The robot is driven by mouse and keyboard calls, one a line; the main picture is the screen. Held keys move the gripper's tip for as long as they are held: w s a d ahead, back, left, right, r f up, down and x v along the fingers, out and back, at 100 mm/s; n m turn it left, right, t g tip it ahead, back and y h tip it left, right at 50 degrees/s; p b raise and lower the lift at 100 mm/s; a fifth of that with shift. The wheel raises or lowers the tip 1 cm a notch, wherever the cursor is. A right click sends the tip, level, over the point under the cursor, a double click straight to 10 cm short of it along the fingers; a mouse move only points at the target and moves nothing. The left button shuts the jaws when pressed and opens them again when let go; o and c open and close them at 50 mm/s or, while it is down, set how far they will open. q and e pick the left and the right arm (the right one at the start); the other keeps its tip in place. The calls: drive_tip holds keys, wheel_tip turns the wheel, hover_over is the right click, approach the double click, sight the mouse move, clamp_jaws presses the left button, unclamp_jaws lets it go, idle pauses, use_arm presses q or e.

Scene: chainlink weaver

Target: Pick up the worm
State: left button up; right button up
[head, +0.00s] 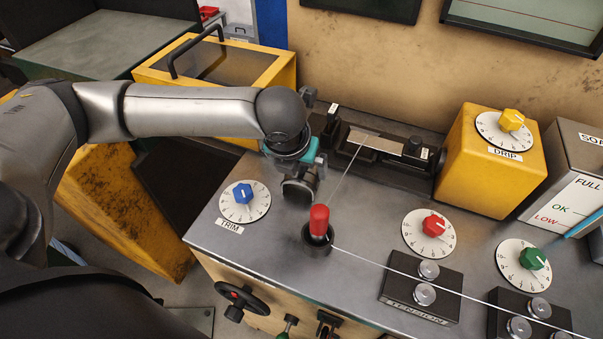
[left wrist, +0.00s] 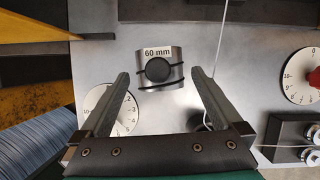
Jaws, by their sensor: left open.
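The worm (left wrist: 173,78) appears to be the short grey cylinder in the left wrist view, with a dark spiral groove, a dark round centre and a "60 mm" label. It rests on the grey bench top, framed between the two fingers. My left gripper (left wrist: 160,74) is open and empty, with one finger on each side of the worm in the picture. I cannot tell how high it is above the worm. In the head view my left gripper (head: 300,168) is over the bench and largely hides that spot. My right gripper is not in view.
A red-topped peg (head: 319,220) stands in a black cup close to the gripper, with a thin wire running past. The blue-knobbed TRIM dial (head: 244,201) is to the left. Behind lies a dark fixture with a metal plate (head: 376,142). A yellow DRIP box (head: 490,165) stands right.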

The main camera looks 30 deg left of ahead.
sight(302, 172)
use_arm(q)
drive_tip(key=x, duration=0.3)
drive_tip(key=shift+w+f+b, duration=0.3)
drive_tip(key=shift+b, duration=0.1)
